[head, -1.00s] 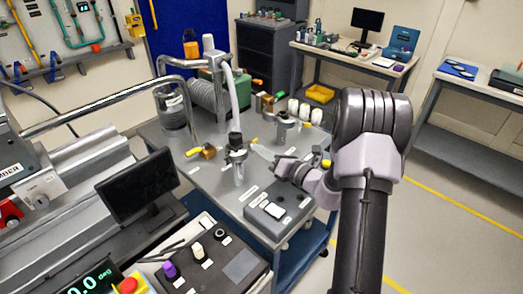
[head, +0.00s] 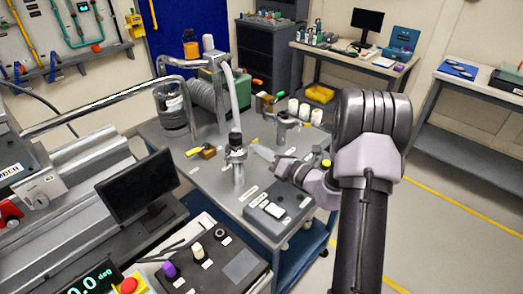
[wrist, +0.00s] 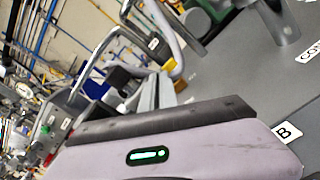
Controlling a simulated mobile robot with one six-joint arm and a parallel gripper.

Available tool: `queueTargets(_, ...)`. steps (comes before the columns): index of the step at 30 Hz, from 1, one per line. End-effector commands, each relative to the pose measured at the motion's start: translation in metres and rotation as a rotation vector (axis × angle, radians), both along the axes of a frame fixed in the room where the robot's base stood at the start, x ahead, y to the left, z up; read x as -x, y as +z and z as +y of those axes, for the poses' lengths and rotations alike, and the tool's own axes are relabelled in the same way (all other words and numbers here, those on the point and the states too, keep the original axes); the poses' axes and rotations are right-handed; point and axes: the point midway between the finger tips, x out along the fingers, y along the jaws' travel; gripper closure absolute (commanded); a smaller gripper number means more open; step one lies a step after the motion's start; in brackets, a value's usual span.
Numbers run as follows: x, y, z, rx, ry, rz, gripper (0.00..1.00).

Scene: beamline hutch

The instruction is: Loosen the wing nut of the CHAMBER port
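A label whose visible letters end in "MBER" (head: 10,173) is on the grey equipment at the left edge of the head view, cut off by the frame. No wing nut can be made out there. A metal post with a clamp-like fitting and dark top (head: 237,156) stands on the cart, joined to a pale hose; its details are too small to identify a wing nut.
The grey cart top (head: 222,180) also carries a control box (head: 277,211), a brass-coloured part (head: 207,151), a ribbed cylinder (head: 203,97) and white cylinders. A monitor (head: 137,186) and a knob panel stand at front left. Open floor (head: 440,230) lies to the right.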

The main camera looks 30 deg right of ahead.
Motion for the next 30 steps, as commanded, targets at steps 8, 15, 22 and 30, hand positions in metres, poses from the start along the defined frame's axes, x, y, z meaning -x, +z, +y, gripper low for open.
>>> queueTargets(8,0.0003,-0.0009,0.0004,0.001,0.001,0.002,1.00)
queueTargets(15,0.0003,-0.0012,0.0005,0.012,0.001,-0.003,1.00)
queueTargets(22,0.0004,-0.0024,0.0008,0.108,0.001,-0.037,1.00)
queueTargets(30,0.0006,-0.0028,0.0014,0.285,0.001,-0.101,1.00)
